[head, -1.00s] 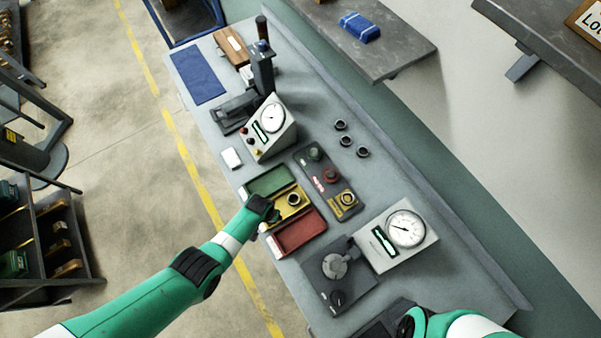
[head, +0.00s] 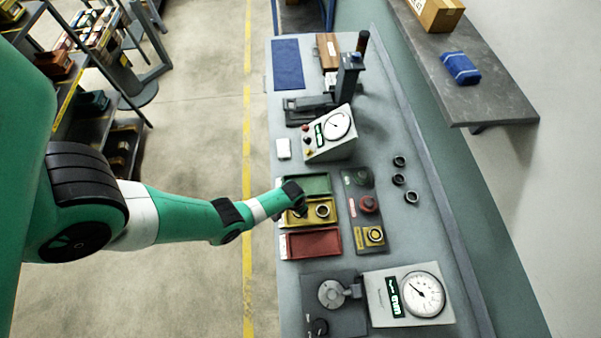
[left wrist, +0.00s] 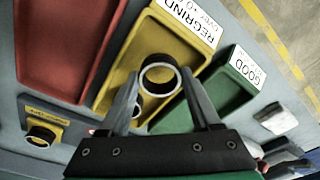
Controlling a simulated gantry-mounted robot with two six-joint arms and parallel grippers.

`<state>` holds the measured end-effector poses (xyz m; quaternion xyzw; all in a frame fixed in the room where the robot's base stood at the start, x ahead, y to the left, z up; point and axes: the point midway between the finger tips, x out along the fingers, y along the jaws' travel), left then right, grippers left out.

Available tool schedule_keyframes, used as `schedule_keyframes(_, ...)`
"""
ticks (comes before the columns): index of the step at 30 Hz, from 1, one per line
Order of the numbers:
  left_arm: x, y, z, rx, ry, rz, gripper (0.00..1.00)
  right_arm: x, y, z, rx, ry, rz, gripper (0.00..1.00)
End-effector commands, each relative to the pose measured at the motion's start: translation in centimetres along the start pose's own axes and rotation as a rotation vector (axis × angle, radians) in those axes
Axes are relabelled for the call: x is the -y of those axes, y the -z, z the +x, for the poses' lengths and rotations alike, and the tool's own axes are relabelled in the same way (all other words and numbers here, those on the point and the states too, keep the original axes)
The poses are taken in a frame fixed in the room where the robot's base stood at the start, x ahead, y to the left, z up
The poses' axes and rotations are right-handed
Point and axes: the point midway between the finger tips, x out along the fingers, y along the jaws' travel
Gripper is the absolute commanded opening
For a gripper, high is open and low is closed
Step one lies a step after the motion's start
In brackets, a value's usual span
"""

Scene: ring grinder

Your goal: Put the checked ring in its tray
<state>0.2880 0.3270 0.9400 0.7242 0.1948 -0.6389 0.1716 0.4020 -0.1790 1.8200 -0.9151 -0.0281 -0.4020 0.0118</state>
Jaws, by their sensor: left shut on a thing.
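My left gripper (head: 298,210) is over the yellow tray (head: 290,217). In the left wrist view its two fingers (left wrist: 161,88) are shut on a dark metal ring (left wrist: 160,72). The ring is in front of the yellow tray (left wrist: 122,72), which is labelled REGRIND; its height above the floor is unclear. A second ring (head: 322,210) lies in the yellow tray, partly hidden behind the held one in the left wrist view (left wrist: 137,110). The green tray (head: 317,184), labelled GOOD, and the red tray (head: 312,243) flank it. My right gripper is out of view.
A dark panel (head: 354,207) with green and red knobs and a ring on a yellow block (head: 375,235) stands right of the trays. Several loose rings (head: 398,179) lie on clear bench.

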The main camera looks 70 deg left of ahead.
Motion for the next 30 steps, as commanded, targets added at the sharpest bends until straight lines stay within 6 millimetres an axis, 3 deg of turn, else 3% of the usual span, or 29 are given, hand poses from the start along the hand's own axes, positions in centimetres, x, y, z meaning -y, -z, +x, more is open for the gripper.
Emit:
schedule_keyframes(1,0.06,-0.35,1.77,0.002,0.000,-0.001,0.00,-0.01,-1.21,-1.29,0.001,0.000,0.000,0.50)
schedule_keyframes(2,0.09,-0.37,1.96,0.002,0.000,-0.002,0.00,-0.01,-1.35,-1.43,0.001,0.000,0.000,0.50)
schedule_keyframes(13,0.09,-0.38,2.02,0.002,0.001,-0.002,0.00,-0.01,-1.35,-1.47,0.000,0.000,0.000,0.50)
schedule_keyframes(14,0.10,-0.39,2.00,0.002,0.001,-0.002,0.66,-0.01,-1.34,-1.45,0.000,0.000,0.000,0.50)
schedule_keyframes(18,0.09,-0.38,1.87,0.002,0.001,-0.002,0.91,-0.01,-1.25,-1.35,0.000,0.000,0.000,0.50)
schedule_keyframes(30,0.08,-0.28,1.10,0.002,0.001,-0.001,0.94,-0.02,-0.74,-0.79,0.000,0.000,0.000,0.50)
